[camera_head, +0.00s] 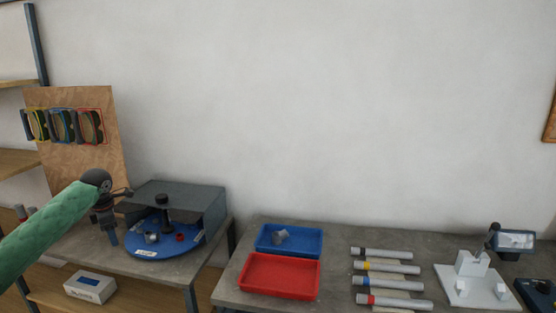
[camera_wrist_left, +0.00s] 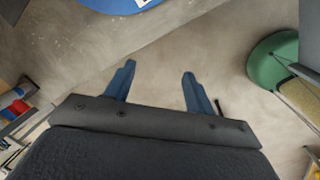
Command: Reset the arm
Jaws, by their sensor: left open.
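My left arm, in a green sleeve, comes in from the left in the head view. Its gripper (camera_head: 112,238) points down near the left front edge of the left table, beside the blue round plate (camera_head: 165,248) of a grey machine. In the left wrist view the two blue fingers of the left gripper (camera_wrist_left: 153,88) stand wide apart with nothing between them. Below them are a bare grey surface and part of the blue plate (camera_wrist_left: 112,4) at the top. My right gripper is in neither view.
A grey hood (camera_head: 190,197) stands over the blue plate. On the right table (camera_head: 335,270) are a blue tray (camera_head: 316,240) holding a grey fitting, an empty red tray (camera_head: 280,275), several tubes (camera_head: 390,284) and a white fixture (camera_head: 468,297). A gap separates the two tables.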

